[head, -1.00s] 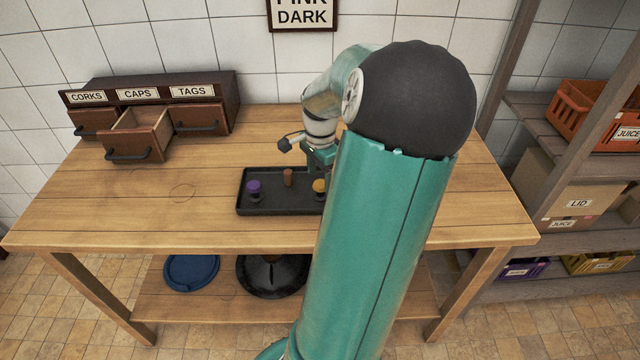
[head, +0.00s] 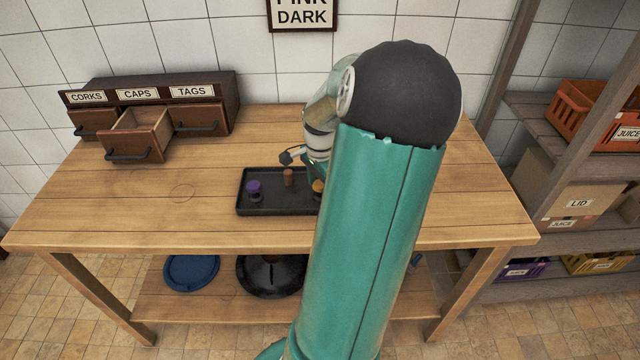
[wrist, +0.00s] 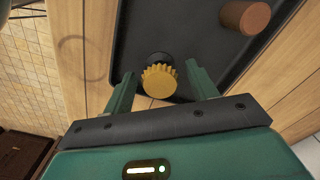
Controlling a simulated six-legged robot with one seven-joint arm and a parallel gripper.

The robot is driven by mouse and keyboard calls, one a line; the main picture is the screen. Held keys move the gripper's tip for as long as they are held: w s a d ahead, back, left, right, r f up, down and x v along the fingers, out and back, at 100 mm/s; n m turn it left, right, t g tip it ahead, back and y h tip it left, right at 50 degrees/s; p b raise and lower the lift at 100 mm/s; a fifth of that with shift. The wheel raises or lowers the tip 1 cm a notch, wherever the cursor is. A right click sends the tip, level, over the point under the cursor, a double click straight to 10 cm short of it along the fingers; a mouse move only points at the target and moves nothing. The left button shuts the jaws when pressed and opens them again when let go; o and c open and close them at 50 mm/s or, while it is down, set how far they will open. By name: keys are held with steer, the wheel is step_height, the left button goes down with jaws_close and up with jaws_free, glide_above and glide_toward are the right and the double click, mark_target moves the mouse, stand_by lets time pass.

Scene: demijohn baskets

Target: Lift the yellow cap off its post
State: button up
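The yellow cap (wrist: 159,81) is ridged and sits on a short black post (wrist: 157,59) on a dark tray (wrist: 185,45). In the head view my arm partly hides the cap (head: 318,187). My gripper (wrist: 160,72) is open in the wrist view, with one finger on each side of the cap. Gaps show between the cap and both fingers. In the head view the fingers are mostly hidden behind my arm.
The tray (head: 265,208) also holds a purple cap (head: 254,187) and a brown cork (head: 289,177). A drawer unit (head: 225,100) with its CAPS drawer (head: 137,137) pulled out stands at the back left. The table (head: 120,205) left of the tray is clear.

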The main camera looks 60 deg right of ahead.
mark_target(320, 184)
steer(key=c, duration=0.9)
steer(key=shift+r, duration=2)
steer(key=shift+w, duration=0.1)
